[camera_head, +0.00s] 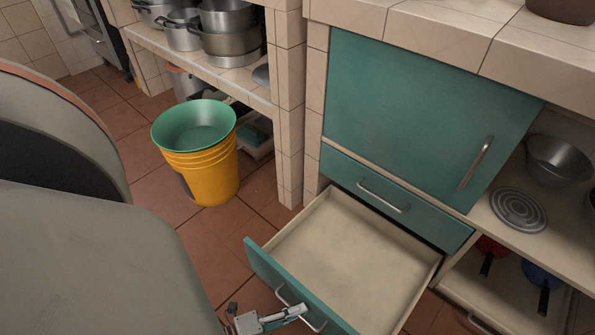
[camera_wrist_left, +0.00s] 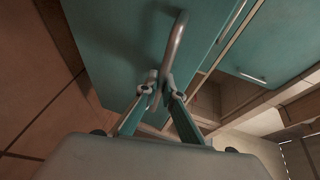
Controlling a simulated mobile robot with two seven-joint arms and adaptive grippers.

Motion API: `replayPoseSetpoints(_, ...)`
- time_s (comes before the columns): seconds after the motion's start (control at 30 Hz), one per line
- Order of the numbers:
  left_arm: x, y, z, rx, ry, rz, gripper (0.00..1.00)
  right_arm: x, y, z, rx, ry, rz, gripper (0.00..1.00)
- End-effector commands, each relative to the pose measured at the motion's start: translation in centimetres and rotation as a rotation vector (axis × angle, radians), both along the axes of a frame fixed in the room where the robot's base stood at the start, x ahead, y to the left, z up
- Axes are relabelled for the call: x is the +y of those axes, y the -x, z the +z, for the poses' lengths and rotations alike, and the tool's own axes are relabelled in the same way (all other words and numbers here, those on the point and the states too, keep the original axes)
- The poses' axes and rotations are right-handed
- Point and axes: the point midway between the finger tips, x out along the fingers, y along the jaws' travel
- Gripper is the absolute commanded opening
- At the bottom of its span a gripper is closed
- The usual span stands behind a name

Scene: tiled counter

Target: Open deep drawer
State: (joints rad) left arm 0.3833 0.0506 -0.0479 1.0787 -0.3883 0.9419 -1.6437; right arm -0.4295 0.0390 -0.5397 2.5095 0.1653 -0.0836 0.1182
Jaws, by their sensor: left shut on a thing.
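The deep drawer (camera_head: 350,245) is pulled well out below the counter, and its pale inside is empty. Its teal front panel (camera_head: 264,272) has a curved metal handle (camera_head: 312,322) in the head view. My left gripper (camera_head: 298,311) is at this handle, low in the head view. In the left wrist view the fingers (camera_wrist_left: 160,88) are shut on the lower part of the handle (camera_wrist_left: 176,45). My right gripper is in neither view.
A shallower shut drawer (camera_head: 395,200) and a teal cabinet door (camera_head: 420,115) are above. A yellow bucket with a green basin (camera_head: 200,160) stands on the tiled floor to the left. Pans (camera_head: 540,280) lie on the lower right shelf.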

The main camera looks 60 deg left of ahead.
Motion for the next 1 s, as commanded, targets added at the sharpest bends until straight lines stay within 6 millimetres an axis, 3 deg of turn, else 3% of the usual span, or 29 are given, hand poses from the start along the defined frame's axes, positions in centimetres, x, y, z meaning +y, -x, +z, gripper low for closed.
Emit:
replayPoseSetpoints(0.6, -0.01, 0.26, 0.07, -0.002, 0.000, 0.003, 0.00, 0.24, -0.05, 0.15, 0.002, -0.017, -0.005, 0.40)
replayPoseSetpoints(0.67, 0.00, 0.25, 0.08, -0.002, 0.000, 0.003, 0.15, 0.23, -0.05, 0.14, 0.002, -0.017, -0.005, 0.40)
replayPoseSetpoints(1.0, -0.13, 0.27, 0.09, -0.001, 0.000, 0.001, 0.15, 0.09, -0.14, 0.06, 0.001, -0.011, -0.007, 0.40)
